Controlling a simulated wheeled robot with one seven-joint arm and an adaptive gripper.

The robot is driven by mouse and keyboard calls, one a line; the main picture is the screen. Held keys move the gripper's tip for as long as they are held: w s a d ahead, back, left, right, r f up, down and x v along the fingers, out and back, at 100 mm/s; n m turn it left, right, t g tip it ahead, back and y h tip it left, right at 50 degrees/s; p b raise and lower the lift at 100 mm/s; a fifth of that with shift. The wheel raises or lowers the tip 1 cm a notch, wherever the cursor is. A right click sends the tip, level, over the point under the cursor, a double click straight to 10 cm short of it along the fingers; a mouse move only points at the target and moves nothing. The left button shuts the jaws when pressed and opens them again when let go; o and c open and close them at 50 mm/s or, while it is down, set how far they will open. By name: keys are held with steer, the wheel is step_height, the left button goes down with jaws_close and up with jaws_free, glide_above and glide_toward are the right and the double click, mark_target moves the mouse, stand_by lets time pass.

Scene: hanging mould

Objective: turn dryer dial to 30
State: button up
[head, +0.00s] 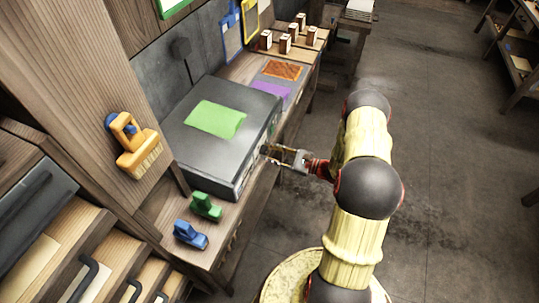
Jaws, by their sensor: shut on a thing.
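The dryer is a dark grey box (178,152) on the bench, with a green sheet (215,119) lying on its top. My gripper (268,151) reaches from the right to the dryer's front face. It is shut on the dial there, close against the face. The fingers mostly hide the dial, and its pointer and numbers are too small to read.
Green (206,207) and blue (190,235) handled tools stand on the bench near the dryer. A yellow brush (137,150) hangs on the wooden panel. Orange (282,70) and purple (270,92) sheets and several wooden blocks lie beyond.

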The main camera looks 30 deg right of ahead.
steer(key=shift+n+b, duration=2.25)
steer(key=shift+n, duration=1.55)
steer(key=o, duration=1.2)
steer(key=shift+c, duration=0.2)
steer(key=shift+d, duration=0.1)
steer(key=v, duration=1.2)
